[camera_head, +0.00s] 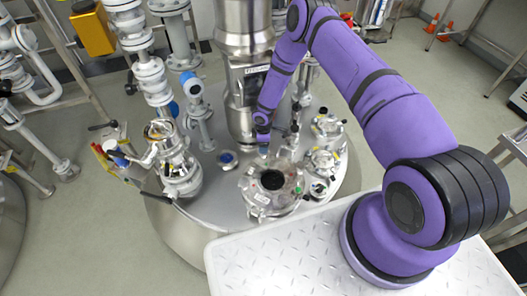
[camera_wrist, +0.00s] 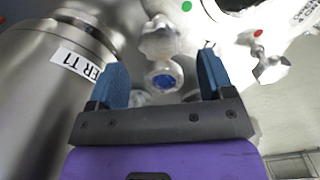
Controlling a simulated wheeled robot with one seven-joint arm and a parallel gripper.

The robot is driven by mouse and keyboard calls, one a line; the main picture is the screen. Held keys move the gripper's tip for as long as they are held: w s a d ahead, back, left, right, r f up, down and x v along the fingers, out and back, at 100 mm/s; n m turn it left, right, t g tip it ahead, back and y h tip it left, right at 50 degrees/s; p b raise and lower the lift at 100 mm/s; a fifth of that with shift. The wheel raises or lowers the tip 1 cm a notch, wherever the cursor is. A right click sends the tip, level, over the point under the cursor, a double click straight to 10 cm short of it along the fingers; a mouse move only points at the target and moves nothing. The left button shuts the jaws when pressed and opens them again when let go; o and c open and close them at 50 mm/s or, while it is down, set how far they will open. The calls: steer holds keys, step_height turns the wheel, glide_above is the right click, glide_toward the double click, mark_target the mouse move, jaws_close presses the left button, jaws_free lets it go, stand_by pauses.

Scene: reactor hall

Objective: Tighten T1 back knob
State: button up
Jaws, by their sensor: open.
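My gripper (camera_wrist: 162,68) is open in the wrist view, with its two blue fingers apart. A metal knob with a blue round end (camera_wrist: 164,80) shows in the gap between the fingers, and I cannot tell how far beyond the tips it lies. A second metal knob (camera_wrist: 270,68) is to the right, below a red dot. In the head view my gripper (camera_head: 263,148) points down behind the round hatch (camera_head: 258,203) on the vessel top. The knob at the gripper is too small and covered to make out there.
A steel cylinder (camera_wrist: 35,95) with a label ending in "ER T1" (camera_wrist: 76,62) stands close to the left finger. In the head view a tall steel column (camera_head: 241,85), a valve assembly (camera_head: 180,165) and other fittings (camera_head: 323,160) crowd the vessel top.

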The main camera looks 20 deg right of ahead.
steer(key=n, duration=0.3)
steer(key=shift+n, duration=0.3)
steer(key=shift+f, duration=3.05)
steer(key=shift+c, duration=0.2)
